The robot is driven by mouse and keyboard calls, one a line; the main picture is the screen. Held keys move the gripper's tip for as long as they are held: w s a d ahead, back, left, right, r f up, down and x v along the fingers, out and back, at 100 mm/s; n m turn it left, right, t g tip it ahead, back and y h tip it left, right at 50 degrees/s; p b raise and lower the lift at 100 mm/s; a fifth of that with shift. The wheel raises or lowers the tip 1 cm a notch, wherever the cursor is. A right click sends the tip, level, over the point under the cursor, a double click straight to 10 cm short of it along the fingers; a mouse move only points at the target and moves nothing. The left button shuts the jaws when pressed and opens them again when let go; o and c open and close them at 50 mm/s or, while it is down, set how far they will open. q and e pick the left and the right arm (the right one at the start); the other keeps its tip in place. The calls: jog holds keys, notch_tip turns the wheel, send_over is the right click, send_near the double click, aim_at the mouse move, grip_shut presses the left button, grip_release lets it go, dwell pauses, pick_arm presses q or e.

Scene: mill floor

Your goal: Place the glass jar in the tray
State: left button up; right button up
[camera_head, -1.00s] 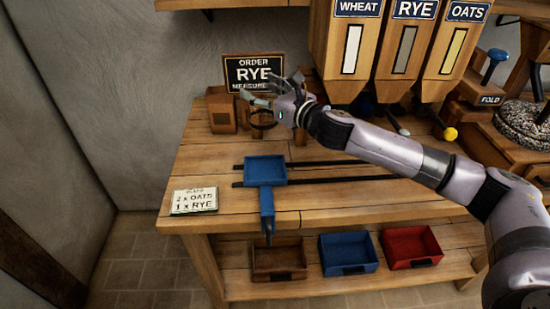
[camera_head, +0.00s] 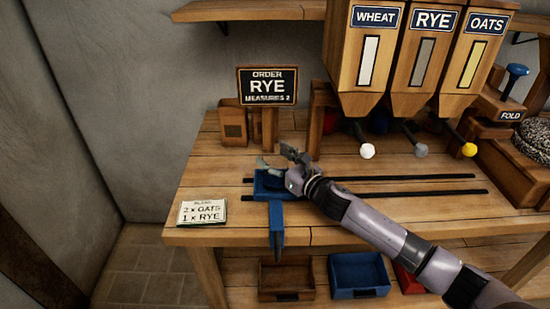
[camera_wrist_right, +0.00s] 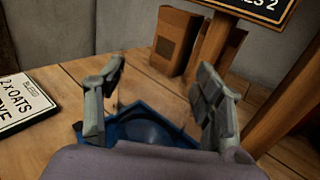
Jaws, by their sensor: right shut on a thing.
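The blue tray (camera_head: 258,192) sits on the rails at the front left of the bench, with a blue handle hanging over the bench edge. My right gripper (camera_head: 275,163) is over the tray. It is shut on the glass jar, which shows faintly in the right wrist view (camera_wrist_right: 150,132) as a clear round shape between the fingers, with the tray's blue seen through and around it. I cannot tell whether the jar touches the tray floor. The gripper and arm hide the tray's right side. My left gripper is not in view.
Hoppers marked wheat (camera_head: 375,50), rye (camera_head: 425,60) and oats (camera_head: 475,65) stand behind, with levers below. An order sign (camera_head: 267,86) and a wooden box (camera_head: 232,122) are at the back left. A recipe card (camera_head: 202,212) lies left of the tray. Bins are on the lower shelf.

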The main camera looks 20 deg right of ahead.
jog(key=o, duration=1.4)
jog(key=shift+c, duration=0.2)
jog(key=shift+r, duration=0.15)
jog(key=b+v, duration=0.2)
jog(key=v, duration=1)
